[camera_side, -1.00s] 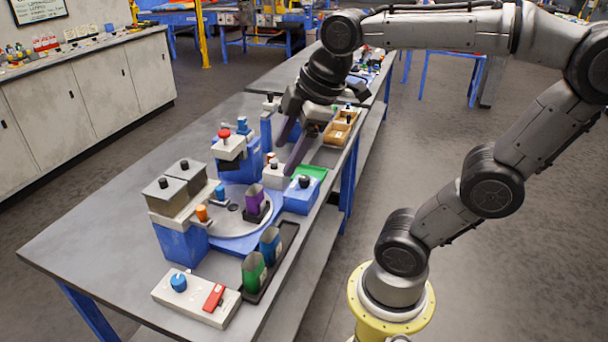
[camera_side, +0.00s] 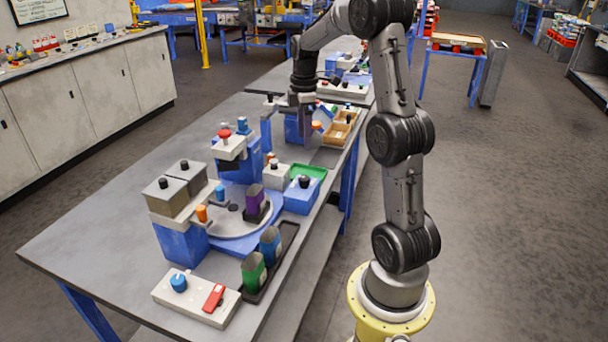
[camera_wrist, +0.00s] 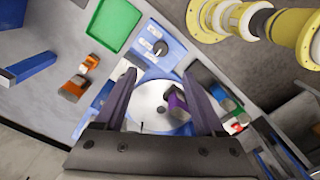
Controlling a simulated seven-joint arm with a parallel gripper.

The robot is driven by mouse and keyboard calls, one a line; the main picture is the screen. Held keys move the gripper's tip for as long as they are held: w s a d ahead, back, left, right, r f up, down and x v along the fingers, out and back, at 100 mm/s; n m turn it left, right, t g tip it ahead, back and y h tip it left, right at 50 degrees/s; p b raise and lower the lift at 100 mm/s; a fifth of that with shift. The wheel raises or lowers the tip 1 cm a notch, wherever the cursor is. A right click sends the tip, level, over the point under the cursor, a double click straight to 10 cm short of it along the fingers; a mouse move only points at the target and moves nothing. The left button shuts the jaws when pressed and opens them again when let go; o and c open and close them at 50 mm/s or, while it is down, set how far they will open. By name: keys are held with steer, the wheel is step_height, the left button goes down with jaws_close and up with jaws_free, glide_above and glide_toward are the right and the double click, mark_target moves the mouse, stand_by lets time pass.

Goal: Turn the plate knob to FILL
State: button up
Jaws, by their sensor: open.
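The plate knob, a black knob (camera_side: 304,181) with a pale pointer, sits on a blue box beside the round grey plate (camera_side: 222,224). In the wrist view the knob (camera_wrist: 160,48) shows beyond my fingertips, near small white labels too small to read. My gripper (camera_side: 303,128) is open and empty, pointing down over the far part of the bench, apart from the knob. In the wrist view my gripper (camera_wrist: 159,74) frames the round plate (camera_wrist: 150,95) between its fingers.
A green tray (camera_side: 309,171) lies just behind the knob box. A red-topped station (camera_side: 231,150) and a hopper unit (camera_side: 178,195) stand around the plate. A control box (camera_side: 190,298) is at the front.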

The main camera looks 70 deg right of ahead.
mark_target(304, 178)
step_height(304, 178, down, 13)
steer(key=shift+a+f, duration=0.1)
stand_by(0.3)
jaws_close()
stand_by(0.4)
